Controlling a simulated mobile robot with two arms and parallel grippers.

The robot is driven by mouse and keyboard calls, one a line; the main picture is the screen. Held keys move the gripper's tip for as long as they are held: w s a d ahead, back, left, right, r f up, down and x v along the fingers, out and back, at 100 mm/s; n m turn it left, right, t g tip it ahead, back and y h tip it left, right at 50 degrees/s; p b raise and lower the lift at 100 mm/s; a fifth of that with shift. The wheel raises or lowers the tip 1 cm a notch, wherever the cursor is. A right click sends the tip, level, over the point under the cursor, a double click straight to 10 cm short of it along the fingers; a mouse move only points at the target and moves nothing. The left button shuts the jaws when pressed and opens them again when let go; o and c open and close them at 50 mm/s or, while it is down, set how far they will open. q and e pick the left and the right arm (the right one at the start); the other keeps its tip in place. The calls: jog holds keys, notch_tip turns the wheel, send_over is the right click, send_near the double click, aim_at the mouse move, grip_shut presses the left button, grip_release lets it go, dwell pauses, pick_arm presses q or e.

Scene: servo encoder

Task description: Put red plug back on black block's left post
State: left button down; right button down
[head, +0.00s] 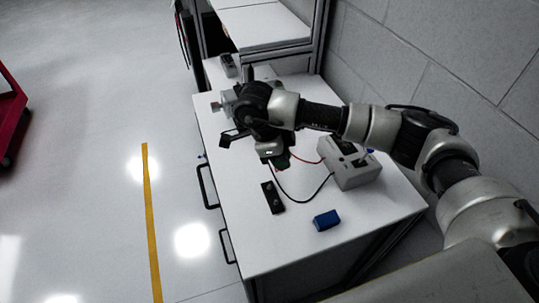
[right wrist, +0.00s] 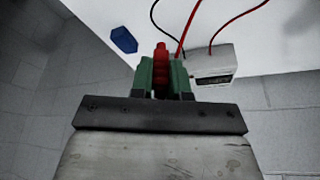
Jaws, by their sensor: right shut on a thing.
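The black block (head: 272,197) lies on the white table, with small round posts on its top. Which post is bare is too small to tell. My right gripper (head: 281,164) is above the table, just behind the block and apart from it. In the right wrist view its green fingers (right wrist: 161,78) are shut on the red plug (right wrist: 161,58). A red wire runs up from the plug. In the head view the plug is hidden by the gripper. The black block does not show in the right wrist view. My left gripper is not in view.
A grey box with a display (head: 352,172) stands at the table's right, with a red wire and a black wire (head: 312,198) from it. The black wire reaches towards the block. A blue block (head: 326,220) lies near the front. A wall is behind the table.

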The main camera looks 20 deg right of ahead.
jog(key=m, duration=0.2)
jog(key=m+g+y, duration=0.1)
jog(key=m, duration=0.3)
jog(key=shift+w+a+f+g+p, duration=0.1)
jog(key=shift+w+f+g+p, duration=0.2)
jog(key=shift+g+p, duration=0.1)
jog(key=f+m+t+y+p, duration=0.1)
jog(key=m+y, duration=0.1)
jog(key=m, duration=0.6)
jog(key=w+a+m+t+y+p, duration=0.1)
jog(key=m+y, duration=0.1)
jog(key=m, duration=0.6)
jog(key=w+f+m+t+y+p, duration=0.1)
jog(key=m+y, duration=0.1)
jog(key=m, duration=0.7)
jog(key=shift+a+f+y, duration=0.3)
jog(key=shift+a, duration=0.1)
jog(key=b, duration=0.5)
send_over(270, 185)
notch_tip(270, 185, down, 5)
jog(key=shift+r, duration=0.15)
jog(key=shift+f+b, duration=0.3)
jog(key=shift+f, duration=0.8)
jog(key=shift+p, duration=0.7)
jog(key=shift+f, duration=0.15)
